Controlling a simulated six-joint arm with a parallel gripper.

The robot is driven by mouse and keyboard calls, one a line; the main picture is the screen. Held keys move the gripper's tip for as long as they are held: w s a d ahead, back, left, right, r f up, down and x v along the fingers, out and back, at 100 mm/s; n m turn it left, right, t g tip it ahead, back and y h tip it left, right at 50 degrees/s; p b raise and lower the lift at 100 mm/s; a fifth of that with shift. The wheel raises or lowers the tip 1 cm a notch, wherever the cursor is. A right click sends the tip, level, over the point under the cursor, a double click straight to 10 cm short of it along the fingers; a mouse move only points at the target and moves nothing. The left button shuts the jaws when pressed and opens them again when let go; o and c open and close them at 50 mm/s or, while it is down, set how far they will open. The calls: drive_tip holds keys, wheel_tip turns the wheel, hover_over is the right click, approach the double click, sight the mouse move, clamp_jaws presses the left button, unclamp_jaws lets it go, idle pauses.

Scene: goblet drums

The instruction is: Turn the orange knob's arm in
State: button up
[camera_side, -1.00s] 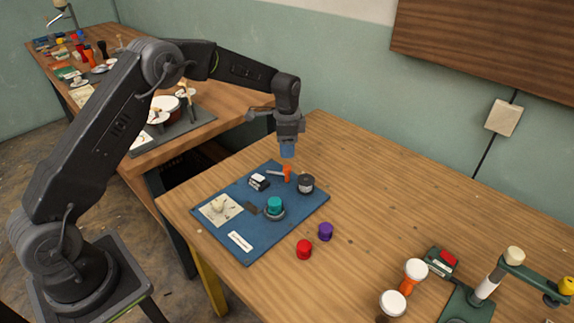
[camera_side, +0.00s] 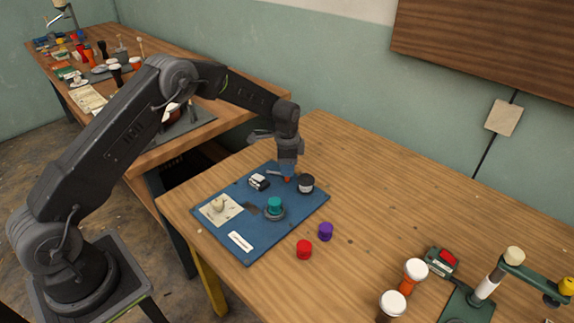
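The orange knob (camera_side: 287,179) stands near the back edge of the blue mat (camera_side: 263,238). Its grey arm (camera_side: 273,173) points to the left. My gripper (camera_side: 287,173) points straight down over the knob, with its fingertips at the knob's top, and covers most of it. I cannot tell whether the fingers are shut on the knob or only around or above it.
On the mat are a black round pot (camera_side: 306,183), a small black-and-white block (camera_side: 258,182), a teal knob (camera_side: 274,204), a cream card (camera_side: 218,210) and a white label (camera_side: 240,241). Red (camera_side: 304,249) and purple (camera_side: 325,231) pieces stand off the mat. Goblet drums (camera_side: 413,273) stand at right.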

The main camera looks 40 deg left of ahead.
drive_tip(key=c, duration=0.6)
drive_tip(key=shift+o, duration=0.2)
drive_tip(key=shift+n, duration=0.3)
drive_tip(key=n, duration=0.3)
drive_tip(key=shift+n, duration=0.3)
drive_tip(key=n, duration=0.3)
drive_tip(key=shift+n, duration=0.3)
drive_tip(key=n, duration=0.4)
drive_tip(key=shift+n, duration=2.1)
